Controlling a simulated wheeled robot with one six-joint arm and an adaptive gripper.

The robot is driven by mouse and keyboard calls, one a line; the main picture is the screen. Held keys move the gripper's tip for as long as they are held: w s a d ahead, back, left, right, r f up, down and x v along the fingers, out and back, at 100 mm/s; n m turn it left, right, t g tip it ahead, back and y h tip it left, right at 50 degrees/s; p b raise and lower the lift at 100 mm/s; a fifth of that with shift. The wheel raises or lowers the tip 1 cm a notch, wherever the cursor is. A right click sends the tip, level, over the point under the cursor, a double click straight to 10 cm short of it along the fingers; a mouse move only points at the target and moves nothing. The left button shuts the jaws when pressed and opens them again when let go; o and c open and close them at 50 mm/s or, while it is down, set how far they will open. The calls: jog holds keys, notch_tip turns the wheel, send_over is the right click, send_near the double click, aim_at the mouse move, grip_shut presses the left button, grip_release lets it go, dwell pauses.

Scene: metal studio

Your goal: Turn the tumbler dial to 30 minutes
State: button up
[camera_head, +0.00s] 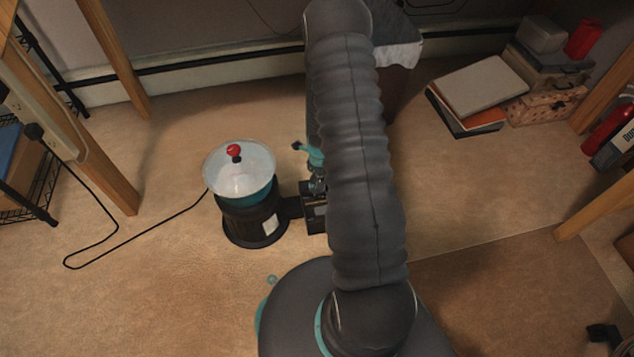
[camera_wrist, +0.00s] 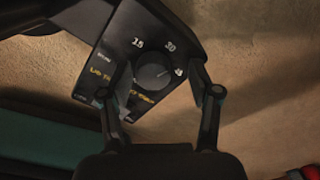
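The tumbler (camera_head: 252,215) stands on the floor, with a dark base and a clear domed lid with a red knob. Its black control box (camera_head: 314,217) is at its right, partly hidden by my arm. In the wrist view the round dark dial (camera_wrist: 153,72) sits on the black panel (camera_wrist: 128,48), marked 15, 30 and 45. I cannot make out where the dial points. My gripper (camera_wrist: 161,75) is open, one finger on each side of the dial. The fingers look apart from it. In the head view the dial is hidden.
A black cord (camera_head: 135,240) runs left from the tumbler over the carpet. Wooden legs (camera_head: 115,60) and a wire rack (camera_head: 40,180) stand at the left. Books (camera_head: 482,85) and boxes (camera_head: 545,75) lie at the back right. The carpet in front of the tumbler is clear.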

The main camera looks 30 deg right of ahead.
aim_at(319, 183)
jog(key=shift+s+a, duration=0.1)
jog(key=shift+a, duration=0.1)
notch_tip(319, 183, up, 12)
dwell(0.6)
notch_tip(319, 183, down, 12)
jog(key=n+p, duration=0.1)
jog(key=n, duration=1.4)
jog(key=shift+s+a+f+g+p, duration=0.1)
jog(key=shift+a+g+p, duration=0.05)
jog(key=shift+g+p, duration=0.25)
